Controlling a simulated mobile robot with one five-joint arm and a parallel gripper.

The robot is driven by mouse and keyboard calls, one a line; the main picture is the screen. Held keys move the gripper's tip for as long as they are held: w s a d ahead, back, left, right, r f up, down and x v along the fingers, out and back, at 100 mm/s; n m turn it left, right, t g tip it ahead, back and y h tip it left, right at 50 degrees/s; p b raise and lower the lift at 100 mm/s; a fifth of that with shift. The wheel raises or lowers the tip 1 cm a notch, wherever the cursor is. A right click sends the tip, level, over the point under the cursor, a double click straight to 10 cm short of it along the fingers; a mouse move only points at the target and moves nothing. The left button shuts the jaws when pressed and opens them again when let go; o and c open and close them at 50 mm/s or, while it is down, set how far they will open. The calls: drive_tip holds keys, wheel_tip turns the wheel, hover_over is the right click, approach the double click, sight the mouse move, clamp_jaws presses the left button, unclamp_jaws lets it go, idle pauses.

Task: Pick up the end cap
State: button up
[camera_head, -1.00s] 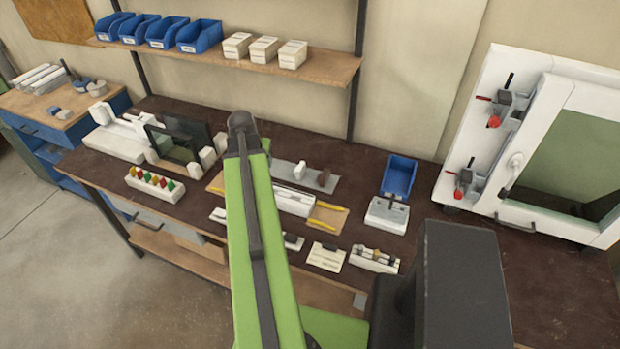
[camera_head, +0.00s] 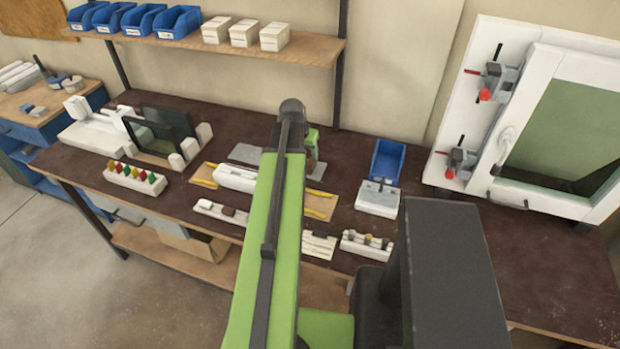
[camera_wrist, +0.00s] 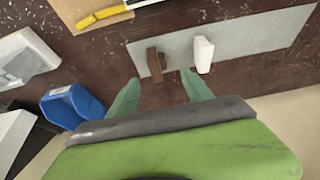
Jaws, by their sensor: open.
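Two small upright pieces stand on a grey mat (camera_wrist: 255,38) in the wrist view: a brown block (camera_wrist: 155,66) and a white block (camera_wrist: 203,55). I cannot tell for sure which one is the end cap. My gripper (camera_wrist: 158,84) is open and empty, its two green fingers pointing towards the mat. The brown block shows just beyond and between the fingertips, apparently untouched. The white block is just right of the right fingertip. In the head view, my arm hides most of the gripper and both blocks; part of the mat (camera_head: 245,153) shows left of the arm.
A blue bin (camera_head: 387,160) and a white box (camera_head: 378,198) stand right of the mat. A white profile (camera_head: 234,177) with yellow-handled tools lies in front of it. A white-framed window fixture with red-tipped clamps (camera_head: 485,95) stands at the right.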

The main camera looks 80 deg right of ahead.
sight(309, 162)
drive_tip(key=b+x, duration=0.7)
drive_tip(key=x, duration=0.3)
drive_tip(key=shift+s+d+b, duration=0.1)
drive_tip(key=shift+d+b, duration=0.05)
drive_tip(key=shift+b, duration=0.15)
drive_tip(key=shift+r, duration=0.15)
drive_tip(key=shift+c, duration=0.2)
clamp_jaws()
